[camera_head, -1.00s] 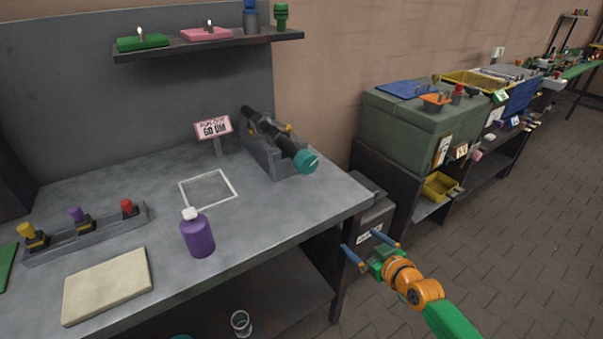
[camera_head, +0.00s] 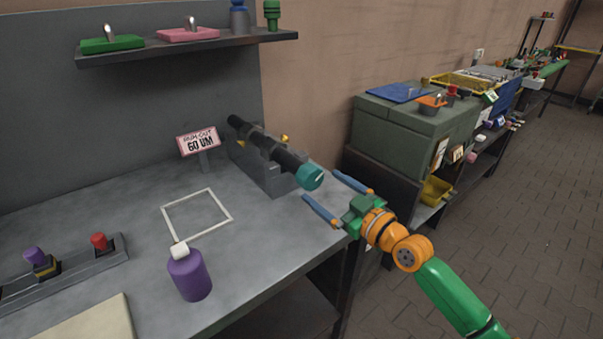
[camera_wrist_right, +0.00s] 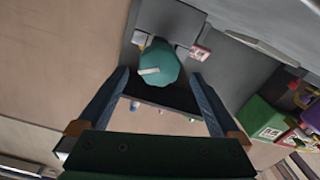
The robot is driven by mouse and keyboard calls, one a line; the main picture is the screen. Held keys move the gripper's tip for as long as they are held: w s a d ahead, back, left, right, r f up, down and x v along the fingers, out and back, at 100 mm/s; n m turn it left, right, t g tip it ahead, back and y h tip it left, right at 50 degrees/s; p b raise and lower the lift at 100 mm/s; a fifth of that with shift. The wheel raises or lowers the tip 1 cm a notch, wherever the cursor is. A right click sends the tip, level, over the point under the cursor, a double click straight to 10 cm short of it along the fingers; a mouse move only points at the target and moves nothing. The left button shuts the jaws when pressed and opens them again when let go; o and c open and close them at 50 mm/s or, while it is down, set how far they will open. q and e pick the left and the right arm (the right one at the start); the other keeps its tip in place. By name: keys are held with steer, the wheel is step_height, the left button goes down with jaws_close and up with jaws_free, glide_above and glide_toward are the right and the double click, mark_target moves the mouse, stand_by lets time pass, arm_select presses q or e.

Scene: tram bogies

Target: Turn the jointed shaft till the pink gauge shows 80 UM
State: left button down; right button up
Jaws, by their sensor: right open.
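The jointed shaft (camera_head: 264,145) is a black rod lying in a grey cradle (camera_head: 262,172) at the back right of the bench. Its teal end knob (camera_head: 310,176) points toward my right gripper. The pink gauge (camera_head: 198,142) stands left of the cradle and reads 60 UM. My right gripper (camera_head: 320,190) is open, with its two blue fingers just short of the teal knob. In the right wrist view the teal knob (camera_wrist_right: 160,65) with a pale mark lies ahead, between and beyond the fingertips (camera_wrist_right: 161,75). My left gripper is not in view.
A purple bottle (camera_head: 189,275) stands at the bench front, near a white square outline (camera_head: 197,213). A rack (camera_head: 60,272) with coloured knobs is at the left. A shelf (camera_head: 190,46) hangs above. A green-grey cabinet (camera_head: 410,128) stands right of the bench.

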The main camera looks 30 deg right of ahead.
mark_target(315, 180)
steer(key=w, duration=0.5)
steer(key=shift+w+a+r+p, duration=0.1)
steer(key=shift+w+a+p, duration=0.1)
steer(key=shift+w+p, duration=0.2)
steer(key=c, duration=1.3)
